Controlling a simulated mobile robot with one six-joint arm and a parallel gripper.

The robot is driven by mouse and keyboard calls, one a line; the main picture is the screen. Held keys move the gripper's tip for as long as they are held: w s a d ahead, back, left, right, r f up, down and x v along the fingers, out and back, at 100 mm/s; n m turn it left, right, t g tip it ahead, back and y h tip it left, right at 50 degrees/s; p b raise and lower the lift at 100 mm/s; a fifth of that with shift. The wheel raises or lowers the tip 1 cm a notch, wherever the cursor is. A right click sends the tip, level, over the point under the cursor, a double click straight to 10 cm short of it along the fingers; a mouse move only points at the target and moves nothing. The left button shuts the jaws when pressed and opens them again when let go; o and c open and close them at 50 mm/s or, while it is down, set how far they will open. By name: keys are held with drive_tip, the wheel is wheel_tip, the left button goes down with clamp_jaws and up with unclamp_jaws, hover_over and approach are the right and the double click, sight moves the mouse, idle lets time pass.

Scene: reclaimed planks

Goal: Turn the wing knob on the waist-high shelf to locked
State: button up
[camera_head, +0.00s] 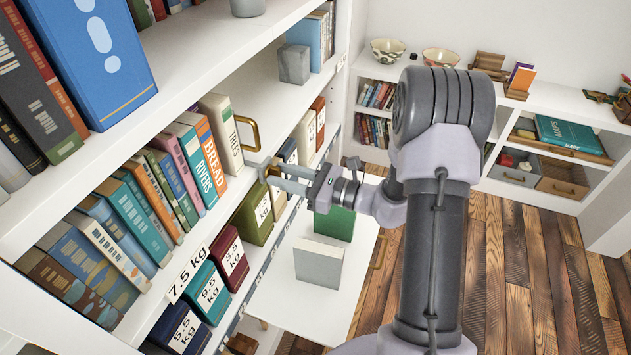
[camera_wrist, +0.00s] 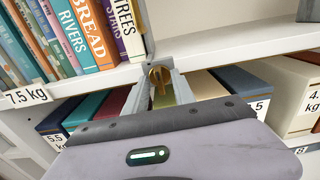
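The wing knob (camera_wrist: 160,76) is a small brass piece at the front edge of the waist-high shelf (camera_wrist: 210,54), just below the upright books. In the head view the knob (camera_head: 273,171) is partly hidden by my fingers. My gripper (camera_wrist: 160,84) reaches up to the shelf edge, with one finger on each side of the knob. In the head view my gripper (camera_head: 266,172) points left at that edge. The fingertips are apart with the knob between them. I cannot tell whether they press on it. The knob's locked mark is not readable.
Weight-labelled boxes (camera_head: 208,292) fill the shelf below. Wooden floor (camera_head: 510,270) lies open at right.

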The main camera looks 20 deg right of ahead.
drive_tip(key=p+v, duration=0.3)
drive_tip(key=v, duration=1.4)
drive_tip(key=shift+s+d+r, duration=0.1)
drive_tip(key=shift+d, duration=0.05)
drive_tip(key=s+a+r+n+g+h, duration=0.2)
drive_tip(key=s+a+r+n+g, duration=0.2)
drive_tip(key=a+n+g, duration=0.4)
drive_tip(key=s+a+r+n+g+h, duration=0.2)
drive_tip(key=s+a+r+n+g, duration=0.3)
drive_tip(key=a, duration=0.5)
drive_tip(key=s+r+n+t+h, duration=0.5)
drive_tip(key=n+t+h, duration=0.1)
drive_tip(key=n, duration=0.3)
drive_tip(key=shift+s+a+r+h, duration=0.2)
drive_tip(key=shift+s+r+h, duration=0.05)
drive_tip(key=shift+r+h, duration=0.15)
